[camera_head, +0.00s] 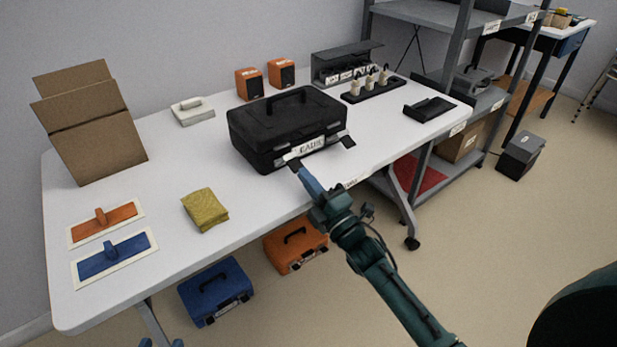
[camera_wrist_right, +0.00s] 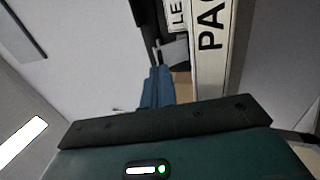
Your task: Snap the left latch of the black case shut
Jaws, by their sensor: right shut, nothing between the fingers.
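The black case (camera_head: 262,128) stands on the white table with its lid down and its handle on top. A white label is on its front. The right latch (camera_head: 348,141) sticks out from the front. The left latch (camera_head: 293,161) is at the front left, partly covered by my right gripper's tip. My right gripper (camera_head: 303,174) is shut and empty, at or very near this latch; contact is unclear. Its blue fingers also show in the right wrist view (camera_wrist_right: 158,88).
On the table (camera_head: 265,195) are a cardboard box (camera_head: 95,145), yellow cloths (camera_head: 205,210), two floats (camera_head: 115,258), orange speakers (camera_head: 282,73) and a black tray (camera_head: 430,108). Orange (camera_head: 297,250) and blue (camera_head: 215,290) cases sit below.

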